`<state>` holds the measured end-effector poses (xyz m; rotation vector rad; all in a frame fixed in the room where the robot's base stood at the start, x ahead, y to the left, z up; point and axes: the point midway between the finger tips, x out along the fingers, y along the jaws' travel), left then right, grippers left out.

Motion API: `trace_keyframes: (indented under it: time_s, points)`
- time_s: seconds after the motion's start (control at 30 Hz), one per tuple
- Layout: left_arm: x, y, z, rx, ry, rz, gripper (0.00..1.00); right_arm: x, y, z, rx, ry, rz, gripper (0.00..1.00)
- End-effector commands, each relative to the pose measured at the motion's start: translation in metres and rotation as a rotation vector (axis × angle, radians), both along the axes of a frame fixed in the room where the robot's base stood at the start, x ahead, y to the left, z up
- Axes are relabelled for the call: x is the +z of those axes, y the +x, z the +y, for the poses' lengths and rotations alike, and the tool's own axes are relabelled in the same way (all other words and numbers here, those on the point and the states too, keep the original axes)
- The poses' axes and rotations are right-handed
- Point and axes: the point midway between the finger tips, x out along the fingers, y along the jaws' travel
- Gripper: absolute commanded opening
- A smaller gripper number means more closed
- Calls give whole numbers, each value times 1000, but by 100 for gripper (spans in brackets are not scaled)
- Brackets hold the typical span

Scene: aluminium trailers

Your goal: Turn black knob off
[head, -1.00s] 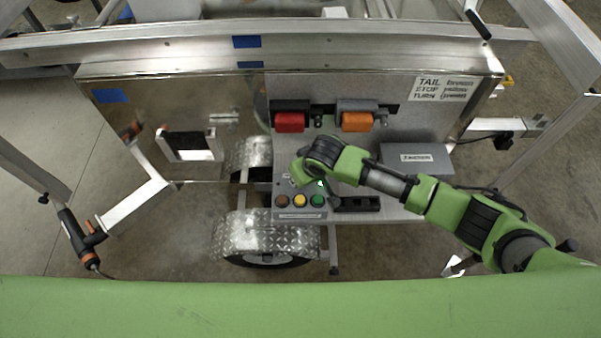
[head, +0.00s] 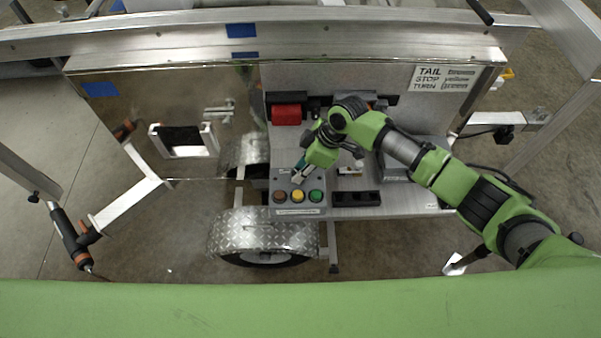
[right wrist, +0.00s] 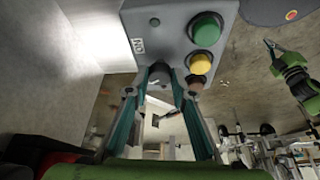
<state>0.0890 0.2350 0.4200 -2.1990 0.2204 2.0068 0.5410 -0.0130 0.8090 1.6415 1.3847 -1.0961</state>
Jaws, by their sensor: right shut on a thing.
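The grey control box (head: 285,184) stands on the trailer's shelf, with a row of brown, yellow and green buttons on its front. In the right wrist view the box (right wrist: 176,30) fills the top, with the green and yellow buttons large. The black knob (right wrist: 160,72) shows there between the fingertips of my right gripper (right wrist: 163,84). The right gripper (head: 298,177) is shut on the knob; in the head view it hides the knob. A green arm with a gripper (right wrist: 272,50), seemingly my left, shows at the right of the wrist view; its jaws are too small to judge.
A red box (head: 286,115) is mounted behind the control box. A black switch strip (head: 356,199) lies right of the box. A grey box sits partly behind my arm. A diamond-plate fender (head: 262,235) is below. A sign (head: 442,79) hangs at right.

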Motion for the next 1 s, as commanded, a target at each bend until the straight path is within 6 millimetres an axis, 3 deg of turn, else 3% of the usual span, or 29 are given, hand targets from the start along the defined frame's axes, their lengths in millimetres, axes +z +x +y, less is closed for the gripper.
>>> trace_keyframes:
  time_s: [0.3, 0.9, 0.93, 1.0]
  points:
    - [-18, 0, 0, 0, 0, 0, 0, -2, 2, -1, 147, -3, 0, 1]
    - [-20, 0, -1, -1, -1, -1, 0, -1, 2, -1, 186, -5, 0, 1]
    - [-20, 0, -1, 0, -1, -1, 0, -1, 2, -1, 186, -5, 0, 25]
    - [-20, 0, -1, 0, -1, -1, 0, -1, 2, -1, 186, -5, 0, 39]
